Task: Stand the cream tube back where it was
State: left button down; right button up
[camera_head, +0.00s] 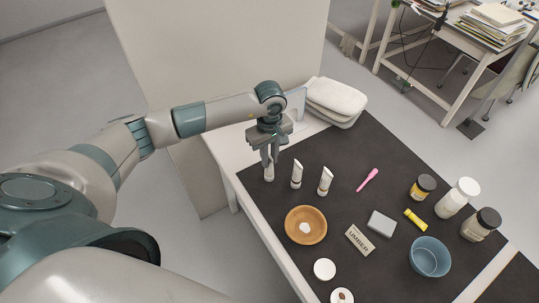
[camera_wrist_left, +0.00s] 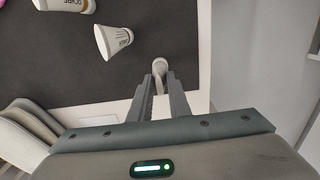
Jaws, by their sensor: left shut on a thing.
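My left gripper (camera_head: 268,158) points down over the far left part of the dark mat and is shut on a pale tube, the cream tube (camera_head: 269,175). Only its lower end shows below the fingers, and I cannot tell whether it touches the mat. In the left wrist view the gripper (camera_wrist_left: 163,80) has the cream tube (camera_wrist_left: 159,66) between its fingertips, mostly hidden. My right gripper is not in view.
An orange-brown dish (camera_head: 306,225), an UMBER card (camera_head: 359,240), a grey block (camera_head: 381,224) and a blue bowl (camera_head: 429,257) lie on the mat (camera_head: 345,155). A pink tool (camera_head: 368,180) lies behind.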

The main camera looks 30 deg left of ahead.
pick_arm(q)
jog(key=shift+f, duration=0.15)
jog(key=c, duration=1.7)
grip_release()
jog(key=shift+o, duration=0.2)
jog(key=shift+r, duration=0.25)
jog(key=shift+w+r+b, duration=0.1)
jog(key=shift+r+b, duration=0.25)
notch_tip(320, 180, up, 11)
jog(key=b, duration=0.4)
